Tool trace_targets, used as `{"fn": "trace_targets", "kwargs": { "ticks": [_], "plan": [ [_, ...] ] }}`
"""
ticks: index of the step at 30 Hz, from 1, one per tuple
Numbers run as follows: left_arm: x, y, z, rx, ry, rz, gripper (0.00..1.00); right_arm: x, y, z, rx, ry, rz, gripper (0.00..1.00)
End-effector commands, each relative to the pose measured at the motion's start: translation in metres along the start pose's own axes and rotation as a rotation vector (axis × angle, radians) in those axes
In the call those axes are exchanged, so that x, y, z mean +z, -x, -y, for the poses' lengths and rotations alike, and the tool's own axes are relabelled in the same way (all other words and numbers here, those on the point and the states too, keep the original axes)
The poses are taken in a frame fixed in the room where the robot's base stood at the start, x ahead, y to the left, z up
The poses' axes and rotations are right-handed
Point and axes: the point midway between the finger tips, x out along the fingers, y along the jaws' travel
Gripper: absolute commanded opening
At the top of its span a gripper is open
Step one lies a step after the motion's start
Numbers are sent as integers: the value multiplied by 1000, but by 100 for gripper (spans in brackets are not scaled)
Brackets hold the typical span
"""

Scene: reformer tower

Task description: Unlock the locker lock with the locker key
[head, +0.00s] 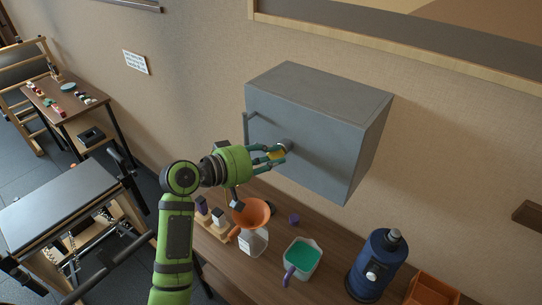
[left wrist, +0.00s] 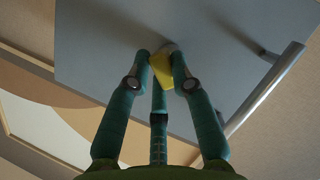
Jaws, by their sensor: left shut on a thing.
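The grey locker (head: 312,115) is mounted on the wall, with its door shut and a vertical bar handle (head: 247,128) at the door's left side. A round dark lock (head: 287,145) sits on the door front. My left gripper (head: 275,155) is shut on the yellow locker key (head: 276,154), right at the lock. In the left wrist view the key's yellow head (left wrist: 162,68) is between the fingertips against the grey door (left wrist: 110,45). The key's shaft is hidden, so I cannot tell how far it is in the lock. My right gripper is not in view.
Below the locker, a wooden counter holds an orange funnel (head: 251,212) over a clear container, a white jug with green contents (head: 302,259), a blue machine (head: 377,264) and an orange box (head: 430,290). A side table (head: 66,107) and a reformer (head: 60,215) stand at the left.

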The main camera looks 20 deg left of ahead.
Motion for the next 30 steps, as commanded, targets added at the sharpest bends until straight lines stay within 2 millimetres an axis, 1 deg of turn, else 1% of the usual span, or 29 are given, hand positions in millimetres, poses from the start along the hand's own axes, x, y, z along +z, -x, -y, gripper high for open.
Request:
{"fn": "trace_targets", "kwargs": {
  "ticks": [8,12,15,23,27,30],
  "plan": [
    [1,0,2,8,29,3,0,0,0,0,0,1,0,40],
    [1,0,3,76,194,4,0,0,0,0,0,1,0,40],
    [0,0,3,106,267,3,0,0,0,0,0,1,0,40],
    [0,0,3,113,282,2,0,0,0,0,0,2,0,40],
    [1,0,5,181,448,3,0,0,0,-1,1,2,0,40],
    [0,0,4,214,525,3,0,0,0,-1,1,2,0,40]
  ]
}}
